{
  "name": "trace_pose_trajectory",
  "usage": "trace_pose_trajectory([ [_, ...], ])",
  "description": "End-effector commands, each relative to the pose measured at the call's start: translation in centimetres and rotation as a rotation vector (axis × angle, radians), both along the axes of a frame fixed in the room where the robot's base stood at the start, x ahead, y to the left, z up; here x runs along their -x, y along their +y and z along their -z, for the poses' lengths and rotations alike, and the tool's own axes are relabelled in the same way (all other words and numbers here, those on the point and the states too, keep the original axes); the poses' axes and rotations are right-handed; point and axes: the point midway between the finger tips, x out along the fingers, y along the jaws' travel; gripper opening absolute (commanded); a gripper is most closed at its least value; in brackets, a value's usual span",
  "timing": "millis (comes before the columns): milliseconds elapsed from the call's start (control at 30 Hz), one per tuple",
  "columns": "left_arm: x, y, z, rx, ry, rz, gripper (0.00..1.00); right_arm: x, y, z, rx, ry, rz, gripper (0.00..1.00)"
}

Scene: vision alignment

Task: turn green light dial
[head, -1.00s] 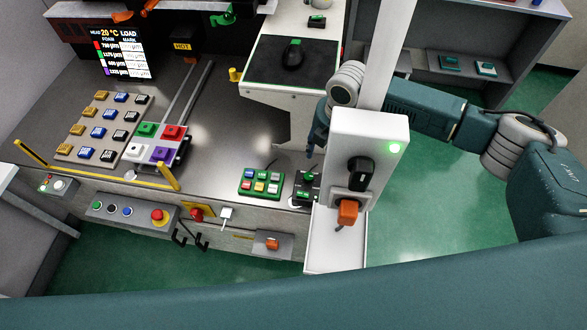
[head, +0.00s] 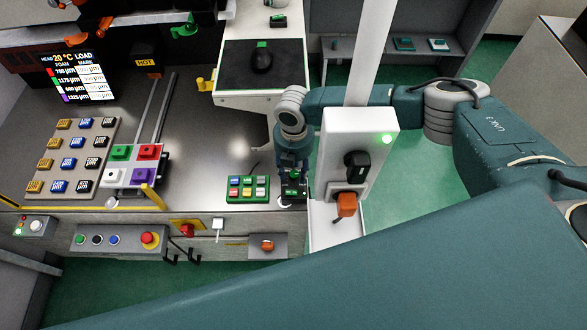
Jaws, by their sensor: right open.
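The small black control box (head: 292,196) sits at the front edge of the grey worktop, right of a green keypad. Green shows on top of it where the dial is, mostly hidden by my right gripper. My right gripper (head: 293,170) points down directly over the box, with its fingers around or just above the dial; I cannot tell whether they touch it. It is open. My left gripper is out of view.
A white post box (head: 337,130) with a green lamp, black plug and orange plug stands close right of my right gripper. The green keypad (head: 248,188) is close on the left. A white shelf with a black mouse pad (head: 283,75) is behind.

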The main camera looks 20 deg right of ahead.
Motion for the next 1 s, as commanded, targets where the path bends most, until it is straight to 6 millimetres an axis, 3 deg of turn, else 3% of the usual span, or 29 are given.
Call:
trace_pose_trajectory([
  [367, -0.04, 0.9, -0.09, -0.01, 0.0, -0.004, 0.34, 0.02, 0.02, 0.7, 0.0, -0.001, -0.001, 0.42],
  [533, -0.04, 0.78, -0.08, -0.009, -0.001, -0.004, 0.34, 0.01, 0.02, 0.67, 0.0, -0.001, -0.001, 0.08],
  [600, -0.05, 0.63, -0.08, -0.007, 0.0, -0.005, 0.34, 0.02, 0.01, 0.67, 0.0, -0.001, 0.0, 0.0],
  [1000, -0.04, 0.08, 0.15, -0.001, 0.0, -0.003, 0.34, 0.01, 0.0, 0.7, -0.001, 0.001, -0.067, 0.0],
])
